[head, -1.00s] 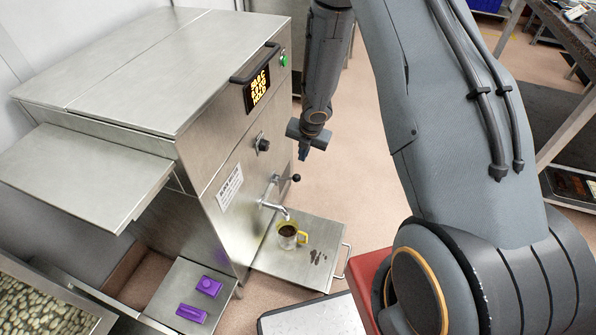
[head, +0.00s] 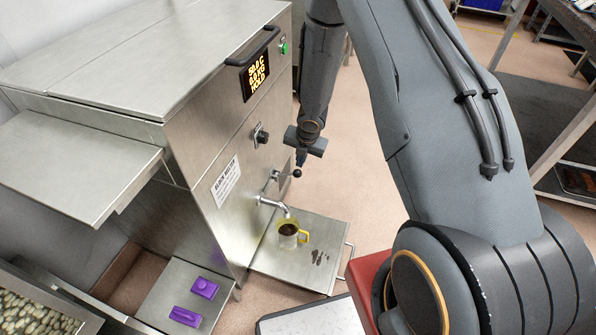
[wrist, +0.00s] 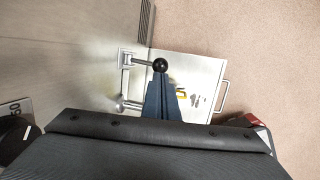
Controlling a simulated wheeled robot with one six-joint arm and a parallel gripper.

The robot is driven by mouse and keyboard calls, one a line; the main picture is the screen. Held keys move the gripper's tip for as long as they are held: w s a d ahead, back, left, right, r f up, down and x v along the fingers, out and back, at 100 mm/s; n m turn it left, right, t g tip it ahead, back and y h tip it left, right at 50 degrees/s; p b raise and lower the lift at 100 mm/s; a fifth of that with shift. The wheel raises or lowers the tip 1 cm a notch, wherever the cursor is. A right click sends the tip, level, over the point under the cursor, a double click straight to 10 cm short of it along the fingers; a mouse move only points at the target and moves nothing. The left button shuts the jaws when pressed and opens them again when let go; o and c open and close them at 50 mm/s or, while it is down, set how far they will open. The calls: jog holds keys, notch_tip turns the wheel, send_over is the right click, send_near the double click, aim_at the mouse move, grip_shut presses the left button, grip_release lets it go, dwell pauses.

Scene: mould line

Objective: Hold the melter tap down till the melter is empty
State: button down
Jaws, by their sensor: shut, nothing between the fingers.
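The melter (head: 215,130) is a steel cabinet with a lit display (head: 257,77) whose amber text includes HOLD; the figures are hard to read. Its tap has a lever with a black ball knob (head: 297,173), sticking out about level; the knob also shows in the wrist view (wrist: 160,65). The spout (head: 272,204) is below it. I cannot make out a stream. A clear cup with a yellow handle (head: 288,231) stands under the spout with dark stuff in it. My gripper (head: 301,162) is shut and empty, its tips just above the knob; contact is unclear.
The cup stands on a steel drip shelf (head: 325,225) with dark spots and a side handle. Two purple pieces (head: 194,302) lie on a lower tray at the left. A steel side shelf (head: 75,175) juts out left. Floor right of the melter is clear.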

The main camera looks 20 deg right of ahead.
aim_at(298, 172)
jog(key=shift+b+x, duration=0.65)
jog(key=shift+x, duration=1.85)
